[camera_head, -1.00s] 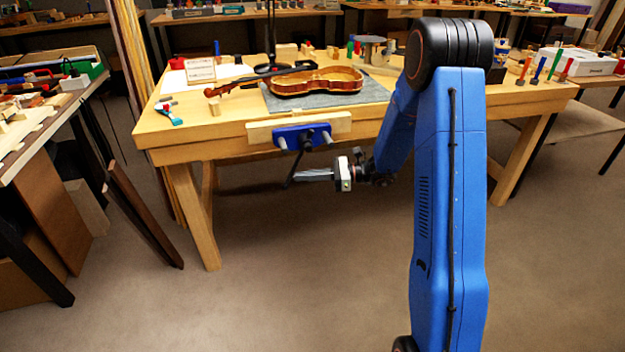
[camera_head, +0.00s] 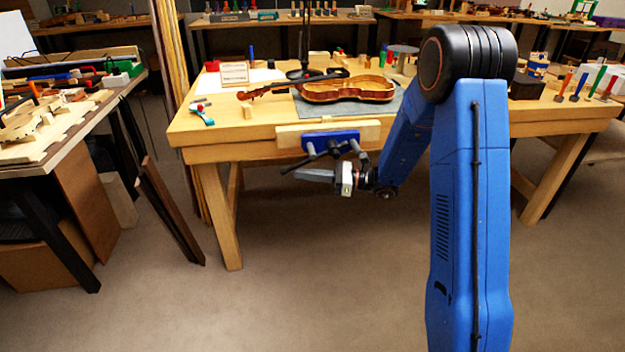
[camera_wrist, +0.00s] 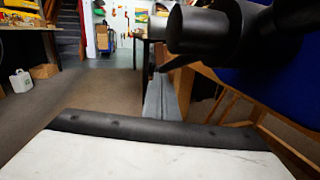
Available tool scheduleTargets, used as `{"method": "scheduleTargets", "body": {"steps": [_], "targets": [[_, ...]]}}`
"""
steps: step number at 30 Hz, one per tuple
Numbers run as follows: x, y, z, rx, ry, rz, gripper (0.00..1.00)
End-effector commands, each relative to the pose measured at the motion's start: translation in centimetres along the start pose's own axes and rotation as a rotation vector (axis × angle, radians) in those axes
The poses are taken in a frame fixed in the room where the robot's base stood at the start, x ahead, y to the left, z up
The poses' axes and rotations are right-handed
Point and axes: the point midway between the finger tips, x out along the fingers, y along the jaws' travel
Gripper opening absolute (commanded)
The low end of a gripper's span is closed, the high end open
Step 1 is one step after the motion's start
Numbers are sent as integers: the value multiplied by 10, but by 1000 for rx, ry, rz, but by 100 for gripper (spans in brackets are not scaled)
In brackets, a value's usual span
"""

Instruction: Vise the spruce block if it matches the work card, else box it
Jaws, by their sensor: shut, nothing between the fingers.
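My gripper (camera_head: 302,175) is shut and empty, pointing left in front of the bench, below the vise. In the wrist view its long grey fingers (camera_wrist: 157,103) are together. The vise (camera_head: 333,142) has a blue front plate and a pale wooden jaw on the bench's front edge; I cannot tell its opening. The work card (camera_head: 234,74) stands at the bench's back left, its text too small to read. I cannot tell which is the spruce block.
A violin body (camera_head: 345,90) lies on a grey mat (camera_head: 312,108) on the wooden bench (camera_head: 225,138). A brush-like tool with a teal handle (camera_head: 202,115) is at the left. A cluttered side table (camera_head: 60,150) and leaning boards (camera_head: 170,215) stand left. The floor ahead is clear.

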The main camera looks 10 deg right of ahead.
Motion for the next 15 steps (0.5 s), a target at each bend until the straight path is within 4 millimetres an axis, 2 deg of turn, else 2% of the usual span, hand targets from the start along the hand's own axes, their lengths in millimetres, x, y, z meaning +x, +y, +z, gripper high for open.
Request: {"method": "scheduleTargets", "body": {"steps": [7,15], "targets": [[13,4,20,-2,0,0,0],[20,7,35,45,-167,9,0]]}}
